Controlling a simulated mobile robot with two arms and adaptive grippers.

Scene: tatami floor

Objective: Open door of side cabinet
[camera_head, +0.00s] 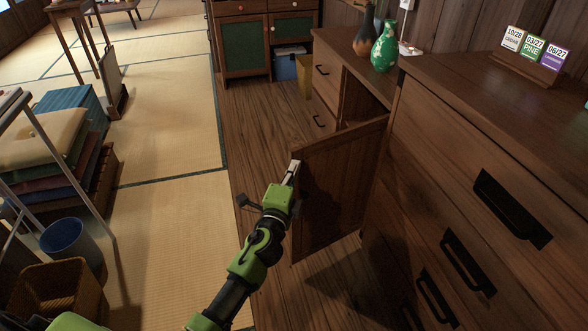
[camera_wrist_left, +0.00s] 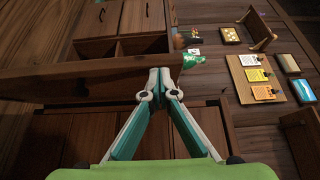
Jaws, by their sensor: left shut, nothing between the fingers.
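The side cabinet door (camera_head: 338,190) is a brown wooden panel standing swung out from the cabinet, with the dark opening (camera_head: 353,100) showing behind it. My left gripper (camera_head: 294,168) is at the door's outer free edge, on its left side. In the left wrist view its two fingertips (camera_wrist_left: 160,78) are together with nothing between them, right by the edge of a wooden panel (camera_wrist_left: 85,78) that looks like the door. I cannot tell whether they touch it. Open compartments (camera_wrist_left: 132,46) show beyond the panel. My right gripper is not in view.
A chest of drawers with black handles (camera_head: 468,262) stands at right. A green vase (camera_head: 385,47) and a brown vase (camera_head: 364,36) stand on the cabinet. Cushions (camera_head: 48,140), a blue bin (camera_head: 67,238) and a basket (camera_head: 55,292) are at left. Tatami floor (camera_head: 170,170) between is clear.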

